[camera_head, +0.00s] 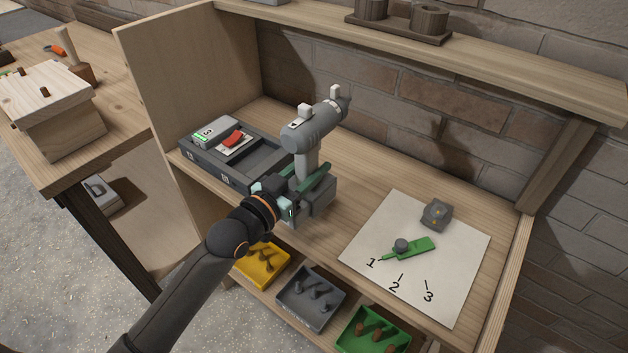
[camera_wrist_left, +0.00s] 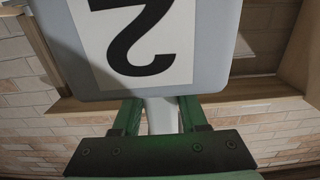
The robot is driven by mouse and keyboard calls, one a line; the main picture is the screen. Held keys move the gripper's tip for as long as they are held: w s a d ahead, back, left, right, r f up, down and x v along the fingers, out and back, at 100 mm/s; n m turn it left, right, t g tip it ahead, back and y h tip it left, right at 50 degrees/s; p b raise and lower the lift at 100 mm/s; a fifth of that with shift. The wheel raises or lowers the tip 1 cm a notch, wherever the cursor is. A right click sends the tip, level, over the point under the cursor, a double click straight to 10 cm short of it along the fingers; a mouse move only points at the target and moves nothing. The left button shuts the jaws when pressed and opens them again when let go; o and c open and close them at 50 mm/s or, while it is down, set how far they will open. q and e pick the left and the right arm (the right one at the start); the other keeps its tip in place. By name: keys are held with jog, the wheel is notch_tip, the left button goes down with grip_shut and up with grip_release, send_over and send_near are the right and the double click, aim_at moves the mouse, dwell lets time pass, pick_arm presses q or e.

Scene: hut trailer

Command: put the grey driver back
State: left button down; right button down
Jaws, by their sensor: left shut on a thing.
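The grey driver (camera_head: 312,132) is upright on the wooden shelf's left-middle area, its nose toward the upper right. My left gripper (camera_head: 300,183) is shut on its grey handle, just above the blocky grey base. In the left wrist view the handle (camera_wrist_left: 161,115) is between the green fingers (camera_wrist_left: 160,112), and the grey base (camera_wrist_left: 215,45) with a white label marked 2 fills the top. I cannot tell whether the base touches the shelf. My right gripper is not in view.
A dark tray (camera_head: 262,160) left of the driver holds a grey block (camera_head: 213,130) and a red piece (camera_head: 233,138). A white sheet (camera_head: 455,285) numbered 1 to 3 carries a green tool (camera_head: 410,249) and a grey block (camera_head: 436,214). Yellow, grey and green bins sit below; an upper shelf overhangs behind.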

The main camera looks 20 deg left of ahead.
pick_arm(q)
jog(key=shift+w+d+f, duration=0.1)
jog(key=shift+w, duration=0.2)
jog(key=shift+w+f, duration=0.2)
jog(key=shift+f, duration=1.55)
jog(key=shift+f, duration=0.1)
jog(key=c, duration=0.9)
grip_release()
jog(key=shift+f, duration=0.35)
jog(key=o, duration=0.5)
jog(key=shift+r, duration=0.1)
jog(key=shift+c, duration=0.2)
